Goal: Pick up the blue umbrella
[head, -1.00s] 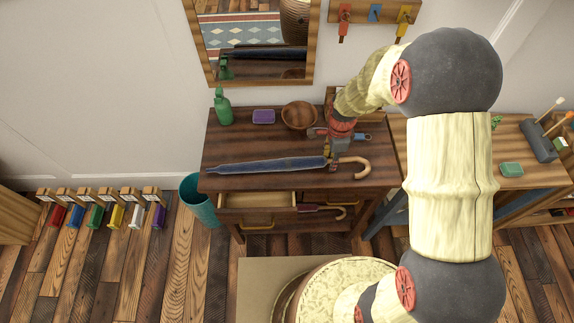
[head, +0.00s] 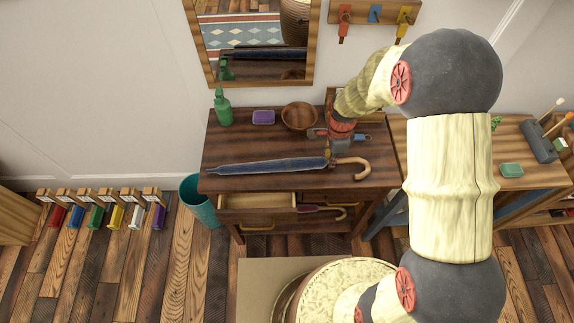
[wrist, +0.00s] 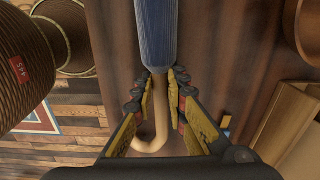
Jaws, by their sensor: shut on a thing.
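The blue umbrella (head: 265,166) lies along the front of the wooden table top (head: 235,145), its tip to the left and its curved tan handle (head: 352,163) to the right. My gripper (head: 331,160) is at the joint between the blue canopy and the handle. In the wrist view, my gripper's yellow finger pads (wrist: 159,88) stand on both sides of the handle's upper shaft, just below the blue canopy (wrist: 156,35), and are shut on it. The handle's hook (wrist: 150,141) shows between the fingers. I cannot tell whether the umbrella is clear of the table top.
A green bottle (head: 222,107), purple block (head: 263,117) and wooden bowl (head: 299,115) stand behind the umbrella. An open drawer (head: 257,201) juts out below it, and another umbrella with a curved handle (head: 330,209) lies there. A teal bin (head: 198,202) stands left of the table.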

